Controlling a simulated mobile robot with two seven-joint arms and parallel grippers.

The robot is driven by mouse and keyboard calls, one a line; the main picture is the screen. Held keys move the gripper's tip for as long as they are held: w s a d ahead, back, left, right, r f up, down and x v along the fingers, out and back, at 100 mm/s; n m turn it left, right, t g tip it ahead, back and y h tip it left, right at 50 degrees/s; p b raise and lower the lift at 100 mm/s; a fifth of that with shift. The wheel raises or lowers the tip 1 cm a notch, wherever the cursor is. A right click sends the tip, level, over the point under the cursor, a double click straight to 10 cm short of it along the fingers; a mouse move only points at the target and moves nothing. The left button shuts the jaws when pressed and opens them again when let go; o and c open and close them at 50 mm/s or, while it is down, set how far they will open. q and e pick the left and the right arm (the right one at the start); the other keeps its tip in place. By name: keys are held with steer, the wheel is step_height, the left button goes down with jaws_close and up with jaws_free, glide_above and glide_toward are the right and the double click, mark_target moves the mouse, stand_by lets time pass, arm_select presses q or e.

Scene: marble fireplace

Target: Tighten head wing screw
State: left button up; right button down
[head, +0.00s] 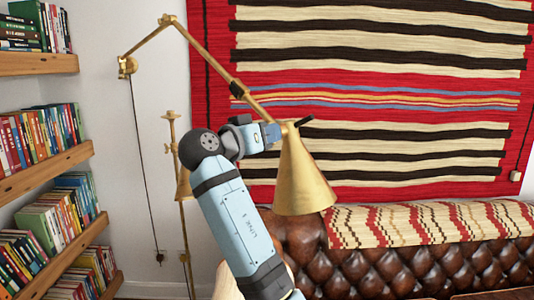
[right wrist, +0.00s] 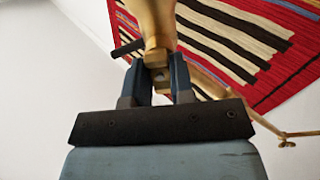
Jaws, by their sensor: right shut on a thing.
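A brass wall lamp has a cone shade (head: 305,182) hanging at the end of its jointed arm (head: 203,56). The shade also shows at the top of the right wrist view (right wrist: 153,18). My right gripper (head: 272,133) is at the lamp's head joint, just above the shade. In the right wrist view its two fingers are shut on a small brass piece, apparently the head wing screw (right wrist: 157,58). The fingers hide part of it, and its wings are not clear. A short black bar (head: 305,121) sticks out beside the joint. My left gripper is not in view.
A red striped rug (head: 375,100) hangs on the wall behind the lamp. Bookshelves (head: 45,168) are on the left, and a brown leather sofa (head: 400,268) is below right. A brass stand (head: 171,135) is left of my arm.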

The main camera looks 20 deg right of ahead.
arm_select(q)
steer(key=b, duration=0.1)
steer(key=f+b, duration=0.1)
steer(key=b, duration=0.1)
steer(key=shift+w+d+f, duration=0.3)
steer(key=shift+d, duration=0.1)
arm_select(e)
steer(key=m, duration=0.3)
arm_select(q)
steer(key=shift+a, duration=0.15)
arm_select(e)
steer(key=shift+m, duration=0.4)
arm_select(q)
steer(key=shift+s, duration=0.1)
arm_select(e)
steer(key=shift+r, duration=0.1)
steer(key=c, duration=1)
jaws_free()
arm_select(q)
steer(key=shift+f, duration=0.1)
